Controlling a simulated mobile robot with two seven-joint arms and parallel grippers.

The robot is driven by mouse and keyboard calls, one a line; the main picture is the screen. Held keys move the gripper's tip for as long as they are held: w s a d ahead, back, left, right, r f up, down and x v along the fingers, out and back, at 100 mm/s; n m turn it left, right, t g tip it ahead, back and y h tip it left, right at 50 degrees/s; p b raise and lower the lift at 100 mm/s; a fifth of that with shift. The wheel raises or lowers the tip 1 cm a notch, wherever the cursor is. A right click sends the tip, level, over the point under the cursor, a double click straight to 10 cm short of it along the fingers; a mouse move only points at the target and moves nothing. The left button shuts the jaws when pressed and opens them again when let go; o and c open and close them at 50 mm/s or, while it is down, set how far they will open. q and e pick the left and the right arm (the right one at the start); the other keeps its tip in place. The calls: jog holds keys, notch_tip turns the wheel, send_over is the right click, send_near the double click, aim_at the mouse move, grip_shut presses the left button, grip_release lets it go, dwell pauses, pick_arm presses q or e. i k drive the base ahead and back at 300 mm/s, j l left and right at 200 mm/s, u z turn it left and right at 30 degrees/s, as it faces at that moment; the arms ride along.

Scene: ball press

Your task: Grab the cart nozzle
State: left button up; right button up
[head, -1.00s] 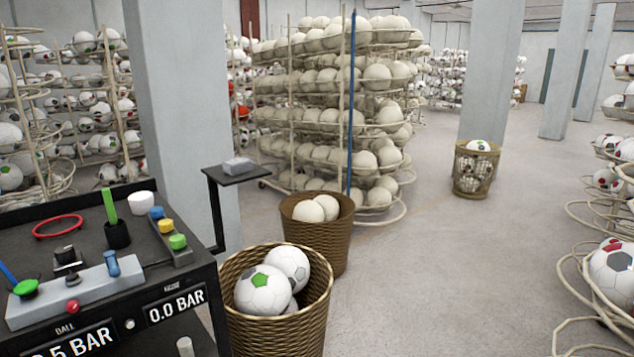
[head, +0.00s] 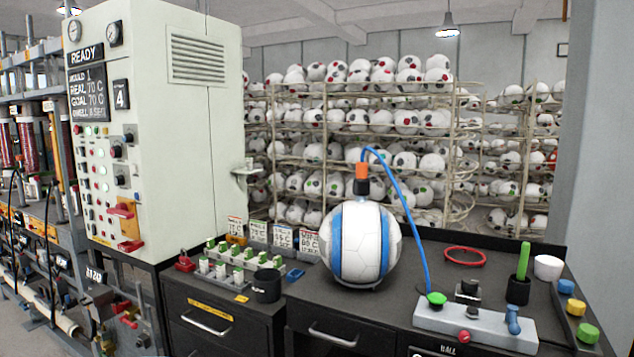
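An orange and black nozzle (head: 361,178) stands upright on top of a white and blue ball (head: 361,242). Whether it is inserted in the ball cannot be told. A blue hose (head: 404,198) arcs from the nozzle down to a green cap on a grey valve box (head: 476,324) on the black cart top (head: 335,297). The ball rests on the cart top. Neither of my grippers is in the head view.
A red ring (head: 464,257), a green-handled tool (head: 523,261) in a black cup and a white cup (head: 548,267) stand on the cart's right. Green-topped pieces (head: 244,256) and a black cup (head: 266,285) are left of the ball. A tall control cabinet (head: 190,150) stands at left.

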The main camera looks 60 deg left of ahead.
aim_at(362, 182)
jog(key=u, duration=1.6)
jog(key=i+j, duration=0.2)
jog(key=j, duration=0.15)
jog(key=i+j+z, duration=0.15)
jog(key=j, duration=0.15)
jog(key=i+j+z, duration=0.15)
jog(key=j, duration=0.15)
jog(key=i+j+z, duration=0.2)
jog(key=k+j, duration=0.1)
